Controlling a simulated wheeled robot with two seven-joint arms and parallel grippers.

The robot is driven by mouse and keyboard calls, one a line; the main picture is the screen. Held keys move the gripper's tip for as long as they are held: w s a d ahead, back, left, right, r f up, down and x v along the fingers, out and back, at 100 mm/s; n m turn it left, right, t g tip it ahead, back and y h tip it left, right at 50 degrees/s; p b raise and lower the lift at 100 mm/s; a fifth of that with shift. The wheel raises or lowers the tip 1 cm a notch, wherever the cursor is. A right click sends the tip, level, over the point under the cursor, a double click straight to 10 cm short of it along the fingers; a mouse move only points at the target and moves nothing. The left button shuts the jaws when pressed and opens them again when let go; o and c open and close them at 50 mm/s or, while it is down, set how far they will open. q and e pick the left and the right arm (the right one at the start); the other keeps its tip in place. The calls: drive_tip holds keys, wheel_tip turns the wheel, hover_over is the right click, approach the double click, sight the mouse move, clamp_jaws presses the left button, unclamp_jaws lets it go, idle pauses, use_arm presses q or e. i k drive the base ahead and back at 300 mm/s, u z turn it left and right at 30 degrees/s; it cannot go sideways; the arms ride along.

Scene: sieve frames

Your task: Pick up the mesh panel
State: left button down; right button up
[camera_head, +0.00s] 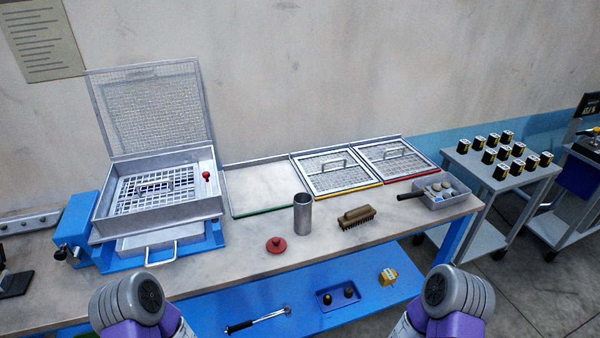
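Two mesh panels with silver frames and top handles lie flat on the bench. One mesh panel (339,176) is in a yellow-edged bay, and another mesh panel (400,165) is in a red-edged bay to its right. A green-edged bay (258,188) to their left is empty. A metal sieve box (150,219) on a blue base stands at the left. Its mesh lid (152,106) stands open against the wall, and a coarse grid (155,190) shows inside. Only grey and purple parts of my arms show at the bottom edge; neither gripper is in view.
A metal cylinder (303,214), red knobbed lid (276,244), brush (356,217) and grey tray of stones (446,192) stand along the bench front. A lower blue shelf (290,295) holds a tool and small items. A cart (500,180) with several black-yellow blocks is at right.

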sight(118, 200)
drive_tip(key=z, duration=0.2)
drive_tip(key=k, duration=0.2)
drive_tip(key=u, duration=1.15)
